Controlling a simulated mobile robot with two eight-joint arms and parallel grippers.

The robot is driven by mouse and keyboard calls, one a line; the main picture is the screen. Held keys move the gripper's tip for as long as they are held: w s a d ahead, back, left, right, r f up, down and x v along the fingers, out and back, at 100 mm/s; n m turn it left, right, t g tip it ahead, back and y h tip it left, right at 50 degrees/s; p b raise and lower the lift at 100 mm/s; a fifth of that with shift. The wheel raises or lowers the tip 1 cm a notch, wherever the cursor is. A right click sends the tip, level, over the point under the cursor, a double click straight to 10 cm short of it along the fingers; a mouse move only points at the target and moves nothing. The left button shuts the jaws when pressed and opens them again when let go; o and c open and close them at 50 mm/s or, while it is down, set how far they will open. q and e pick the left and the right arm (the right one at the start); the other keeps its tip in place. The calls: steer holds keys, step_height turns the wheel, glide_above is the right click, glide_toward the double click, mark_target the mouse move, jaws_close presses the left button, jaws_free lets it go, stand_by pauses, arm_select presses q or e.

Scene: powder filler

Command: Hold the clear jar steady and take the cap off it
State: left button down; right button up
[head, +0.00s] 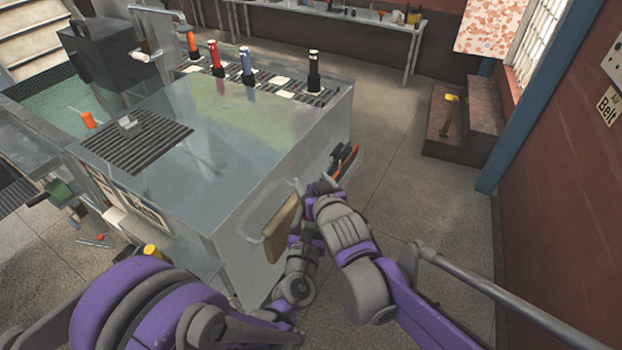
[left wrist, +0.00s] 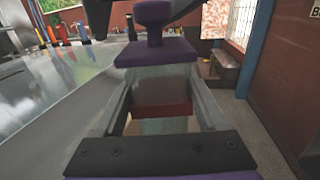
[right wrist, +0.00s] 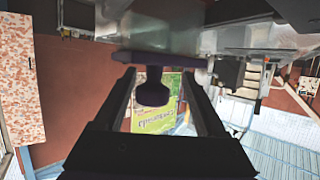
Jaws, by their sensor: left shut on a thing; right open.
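The clear jar (left wrist: 184,76) stands close in front of my left wrist camera, with a dark red band showing low between the fingers. My left gripper (left wrist: 160,112) is shut on the jar's body. The purple cap (left wrist: 155,52) has a wide flange and a knob and sits at the jar's top. The cap's knob also shows upside down in the right wrist view (right wrist: 153,90). My right gripper (right wrist: 158,80) is open, with its fingers on either side of the knob and gaps beside it. In the head view the arms meet by the bench and largely hide the jar.
A brown step (head: 462,125) with a yellow-headed tool stands at the back right. The floor (head: 400,190) right of the bench is clear.

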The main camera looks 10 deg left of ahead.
steer(key=shift+w+a+f, duration=0.25)
steer(key=shift+w, duration=0.3)
jaws_close()
steer(key=shift+r, duration=0.25)
stand_by(0.5)
steer(key=shift+r, duration=0.85)
steer(key=shift+r, duration=2.05)
